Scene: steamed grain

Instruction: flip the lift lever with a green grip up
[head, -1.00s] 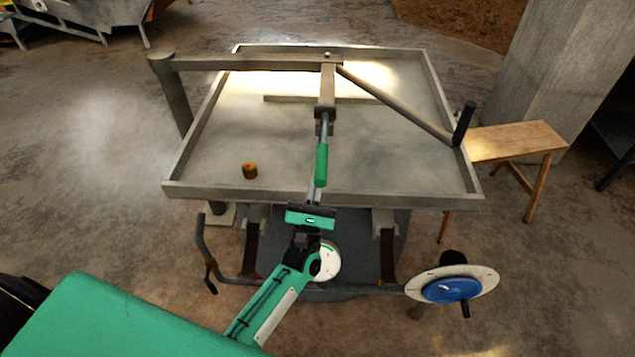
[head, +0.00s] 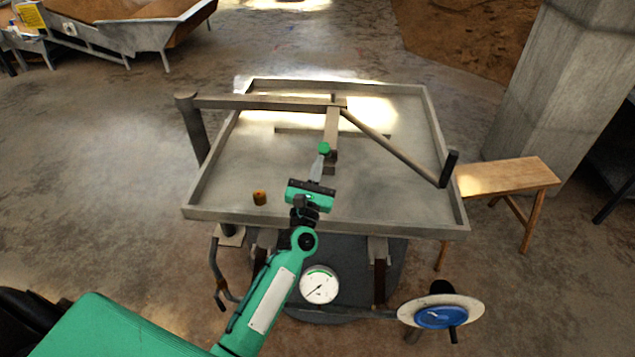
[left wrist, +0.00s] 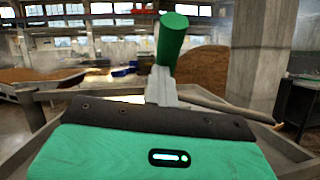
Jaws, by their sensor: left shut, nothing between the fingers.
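The lift lever's green grip (head: 323,148) shows above the middle of the tray, just beyond my left fingertips. It looks short in the head view, as if seen nearly end-on. In the left wrist view the grip (left wrist: 172,38) stands up steeply with its round end at the top. My left gripper (head: 318,164) is shut and empty, with its tips right at the grip's lower part. The fingers (left wrist: 161,86) hide the lever's shaft, and I cannot tell whether they touch it. My right gripper is not in view.
The shallow grey tray (head: 205,170) has a beam (head: 260,103) and a slanting bar (head: 395,148) over it. A small orange-brown piece (head: 260,197) lies in the tray. A gauge (head: 319,285), a blue-hubbed wheel (head: 440,316) and a wooden bench (head: 510,178) are nearby.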

